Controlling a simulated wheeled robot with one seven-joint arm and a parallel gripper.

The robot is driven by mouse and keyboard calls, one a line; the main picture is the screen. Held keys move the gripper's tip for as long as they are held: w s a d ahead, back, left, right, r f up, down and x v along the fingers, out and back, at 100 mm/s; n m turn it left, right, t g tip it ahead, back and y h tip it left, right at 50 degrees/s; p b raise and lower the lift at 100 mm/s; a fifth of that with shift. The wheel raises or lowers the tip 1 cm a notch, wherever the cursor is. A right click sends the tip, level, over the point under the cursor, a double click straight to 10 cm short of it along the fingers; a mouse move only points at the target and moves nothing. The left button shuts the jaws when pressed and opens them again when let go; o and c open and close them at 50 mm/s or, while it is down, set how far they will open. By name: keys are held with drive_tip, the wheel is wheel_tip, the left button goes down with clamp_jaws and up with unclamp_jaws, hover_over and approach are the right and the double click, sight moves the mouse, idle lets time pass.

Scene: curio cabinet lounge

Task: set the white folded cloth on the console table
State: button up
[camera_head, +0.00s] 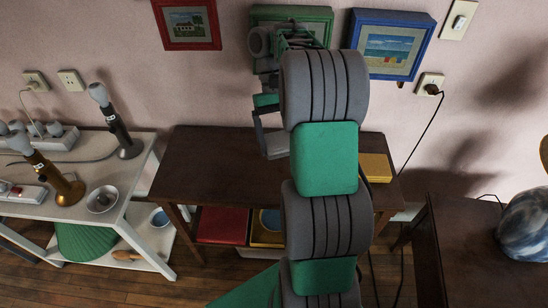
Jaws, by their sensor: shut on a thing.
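The brown console table (215,165) stands against the wall in the middle of the view. My gripper (268,132) is above its top, mostly hidden behind my own grey and green arm. A pale grey slab (279,146) shows at the gripper's end and appears to be the white folded cloth in shade, held in the shut jaws. Its far side is hidden by my arm. I cannot tell whether it touches the table.
A yellow flat item (375,167) lies at the table's right end; the left part of the top is bare. A red box (221,225) sits below. A white table (120,205) with lamps (117,120) stands left. A dark table (465,240) with a marbled globe (524,226) stands right.

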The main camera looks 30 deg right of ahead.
drive_tip(key=s+d+r+m+t+y+p, duration=0.1)
drive_tip(key=s+d+m, duration=0.2)
drive_tip(key=s+d, duration=0.25)
drive_tip(key=s+d+r+m+y, duration=0.1)
drive_tip(key=s+d+m+y, duration=0.1)
drive_tip(key=s+d, duration=0.35)
drive_tip(key=s+a+f+m+t+y+p, duration=0.15)
drive_tip(key=s+f+m+t, duration=0.3)
drive_tip(key=s+m, duration=0.45)
drive_tip(key=w+f+m+t, duration=0.1)
drive_tip(key=w+f+m, duration=0.1)
drive_tip(key=w+f, duration=0.3)
drive_tip(key=w+d+f+m+t, duration=0.1)
drive_tip(key=w+f+m+t, duration=0.1)
drive_tip(key=w+f, duration=0.3)
drive_tip(key=w+f+m+t, duration=0.1)
drive_tip(key=w+f+m, duration=0.3)
drive_tip(key=w, duration=0.5)
drive_tip(key=shift+w+d+f+t+h, duration=0.1)
drive_tip(key=shift+d+f+t+h, duration=0.25)
drive_tip(key=shift+d+f, duration=0.1)
wheel_tip(320, 180, down, 2)
drive_tip(key=shift+f+p, duration=0.25)
drive_tip(key=shift+p, duration=0.05)
drive_tip(key=shift+f, duration=0.35)
drive_tip(key=shift+f, duration=0.1)
